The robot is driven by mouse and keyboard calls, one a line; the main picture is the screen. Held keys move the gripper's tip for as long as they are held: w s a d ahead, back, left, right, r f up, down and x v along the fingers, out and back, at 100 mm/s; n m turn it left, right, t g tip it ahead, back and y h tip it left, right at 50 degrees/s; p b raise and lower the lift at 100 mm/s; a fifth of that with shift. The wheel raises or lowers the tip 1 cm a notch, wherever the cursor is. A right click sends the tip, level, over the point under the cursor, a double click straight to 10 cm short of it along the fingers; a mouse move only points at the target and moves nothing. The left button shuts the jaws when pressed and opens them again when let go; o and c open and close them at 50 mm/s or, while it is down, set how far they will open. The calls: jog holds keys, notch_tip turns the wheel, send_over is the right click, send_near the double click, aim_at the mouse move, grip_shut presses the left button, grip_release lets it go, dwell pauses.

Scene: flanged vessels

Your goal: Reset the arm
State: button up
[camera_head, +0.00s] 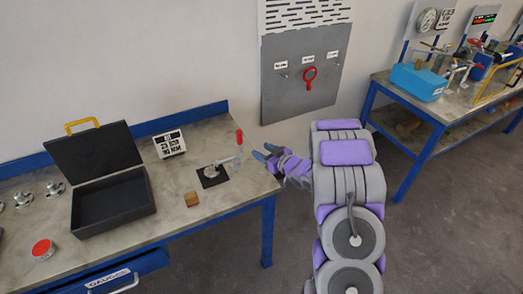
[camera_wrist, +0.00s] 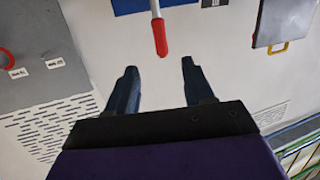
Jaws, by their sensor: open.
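My gripper (camera_head: 271,155) shows in the head view at the right end of the near table, beside the red-handled lever (camera_head: 239,138) on its black base plate. Its fingers are apart and empty. In the wrist view my gripper (camera_wrist: 158,80) has two dark fingers spread with nothing between them. The lever's red handle (camera_wrist: 160,37) shows just beyond the fingertips, apart from both. My arm, grey and purple, is raised at the right of the head view.
The workbench (camera_head: 225,190) carries an open black case (camera_head: 112,205), a wooden block (camera_head: 191,199), a red button (camera_head: 42,249) and a marker sign (camera_head: 170,143). A grey wall panel (camera_head: 305,95) holds a red ring. A second table (camera_head: 400,88) with a blue box (camera_head: 418,82) stands right.

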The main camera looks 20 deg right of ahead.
dwell(0.4)
jog(key=s+r+m+g+h+b, duration=0.1)
jog(key=s+r+m+g+h, duration=0.2)
jog(key=s+r+g+h, duration=0.65)
jog(key=s+a+r+g+y, duration=0.1)
jog(key=s+a, duration=0.5)
jog(key=s, duration=0.6)
jog(key=s+a+r+g+y, duration=0.1)
jog(key=s+a+g, duration=0.3)
jog(key=s, duration=0.9)
jog(key=s+a+r+g+y+b, duration=0.1)
jog(key=s+a+g+y, duration=0.1)
jog(key=s+a, duration=0.6)
jog(key=s+y, duration=0.1)
jog(key=s, duration=0.4)
jog(key=shift+s+r+m, duration=0.2)
jog(key=shift+r+m, duration=0.1)
jog(key=shift+r, duration=0.05)
